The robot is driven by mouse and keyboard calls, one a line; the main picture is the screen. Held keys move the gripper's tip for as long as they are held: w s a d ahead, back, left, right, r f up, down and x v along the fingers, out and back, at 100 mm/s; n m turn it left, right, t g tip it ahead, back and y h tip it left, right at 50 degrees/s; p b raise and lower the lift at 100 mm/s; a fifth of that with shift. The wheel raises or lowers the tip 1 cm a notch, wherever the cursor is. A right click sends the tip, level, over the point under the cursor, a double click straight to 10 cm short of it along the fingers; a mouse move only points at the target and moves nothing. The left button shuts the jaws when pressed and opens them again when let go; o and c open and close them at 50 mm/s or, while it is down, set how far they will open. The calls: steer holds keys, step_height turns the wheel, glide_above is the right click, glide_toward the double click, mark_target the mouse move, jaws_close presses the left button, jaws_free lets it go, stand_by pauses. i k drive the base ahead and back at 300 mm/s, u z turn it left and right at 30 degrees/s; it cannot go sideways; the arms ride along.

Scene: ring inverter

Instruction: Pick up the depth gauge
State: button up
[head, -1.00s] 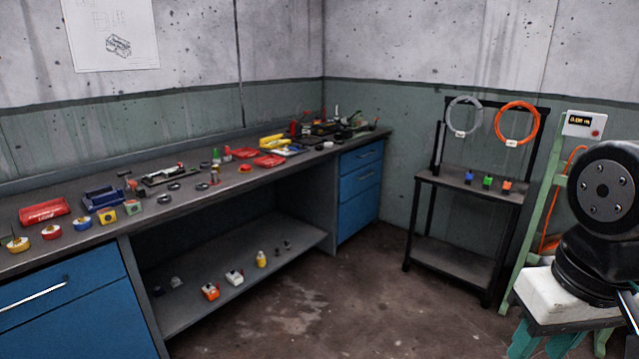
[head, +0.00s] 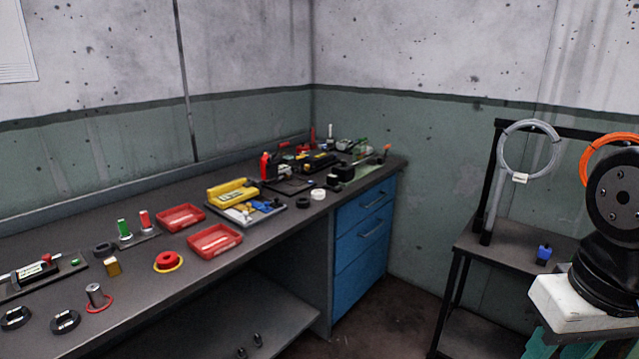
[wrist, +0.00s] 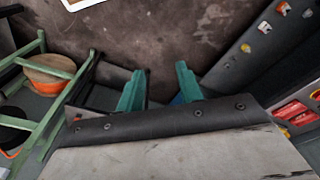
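I cannot make out for certain which item is the depth gauge. Small tools lie on the long dark workbench (head: 140,275). At its left edge a dark plate carries a silver and red instrument (head: 38,270), partly cut off by the frame. A grey metal cylinder (head: 96,295) stands in a red ring nearby. My gripper (wrist: 160,70) shows two teal fingers spread apart with nothing between them in the wrist view. It points down over the brown floor, away from the bench. In the head view my wrist is at the right edge, with the fingers mostly cut off.
Blue drawers (head: 362,232) are below. A black rack (head: 470,245) with a hanging grey coil (head: 528,148) stands right. A green frame (wrist: 52,88) is near my gripper.

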mark_target(333, 181)
steer(key=u, duration=0.35)
steer(key=i, duration=2.2)
steer(key=u, duration=0.2)
